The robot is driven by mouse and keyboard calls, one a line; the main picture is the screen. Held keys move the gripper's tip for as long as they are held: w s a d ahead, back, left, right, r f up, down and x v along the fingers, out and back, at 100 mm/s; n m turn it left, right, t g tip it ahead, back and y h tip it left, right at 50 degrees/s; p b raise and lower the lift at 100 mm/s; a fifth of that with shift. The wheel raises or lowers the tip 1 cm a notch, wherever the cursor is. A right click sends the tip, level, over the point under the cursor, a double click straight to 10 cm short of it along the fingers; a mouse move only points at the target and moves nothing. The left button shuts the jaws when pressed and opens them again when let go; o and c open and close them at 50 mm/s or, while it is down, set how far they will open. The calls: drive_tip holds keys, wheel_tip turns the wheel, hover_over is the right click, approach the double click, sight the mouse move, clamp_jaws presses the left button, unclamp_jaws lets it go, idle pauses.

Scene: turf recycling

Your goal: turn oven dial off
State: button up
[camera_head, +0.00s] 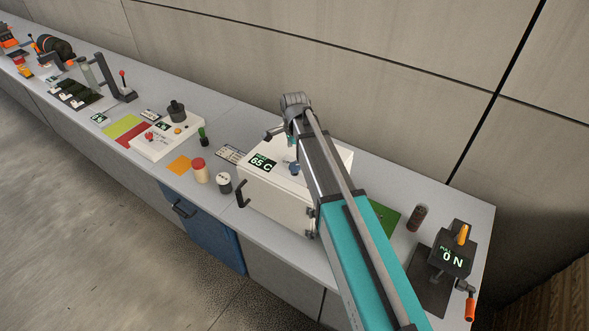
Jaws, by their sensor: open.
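The oven (275,209) is a white box on the bench, with a dark handle (242,194) at its front left. Its green display on top reads 65 C. A blue dial (294,168) sits on the oven's top, to the right of the display and close beside my arm link. My gripper (271,134) is small and dark at the far end of the arm, above and behind the oven. It is open and appears apart from the dial. My arm hides part of the oven's right side.
Left of the oven stand a white-topped cylinder (224,183), a red-capped jar (199,171) and a white control box (165,138). Right are a dark red cylinder (417,218) and a gauge reading 0 N (451,260). A wall (400,90) runs behind the bench.

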sight(294, 165)
drive_tip(key=shift+f+b, duration=2.9)
drive_tip(key=shift+f, duration=0.3)
drive_tip(key=c, duration=1.1)
drive_tip(key=shift+c, duration=0.2)
